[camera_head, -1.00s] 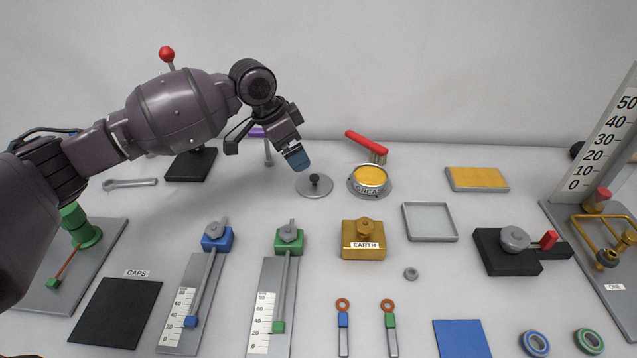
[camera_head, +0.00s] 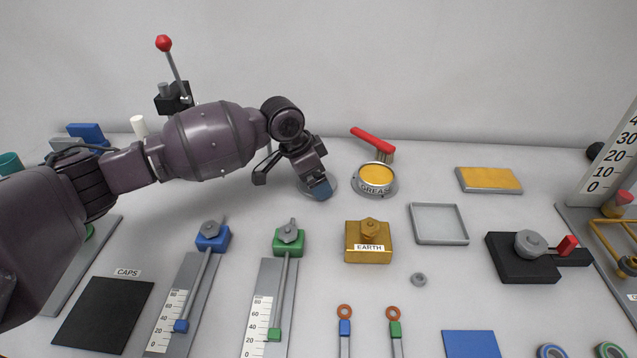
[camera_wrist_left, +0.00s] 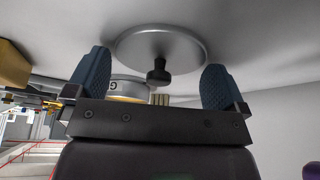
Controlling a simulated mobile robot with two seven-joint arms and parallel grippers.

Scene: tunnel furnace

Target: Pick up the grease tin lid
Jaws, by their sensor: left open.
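The grease tin lid (camera_head: 303,187) is a grey round disc lying on the table, left of the open grease tin (camera_head: 374,180). My left gripper (camera_head: 291,183) covers most of it in the head view. In the left wrist view the lid (camera_wrist_left: 180,43) shows whole, with a dark knob (camera_wrist_left: 158,72) at its middle. My left gripper (camera_wrist_left: 157,84) is open, with one blue fingertip on each side of the knob and clear gaps between. Nothing is held. My right gripper is in neither view.
A red-handled brush (camera_head: 374,140) lies behind the tin. The brass EARTH block (camera_head: 368,243) and the green slider (camera_head: 288,238) stand in front of the lid. A grey tray (camera_head: 438,224) lies to the right. The table just in front of the lid is clear.

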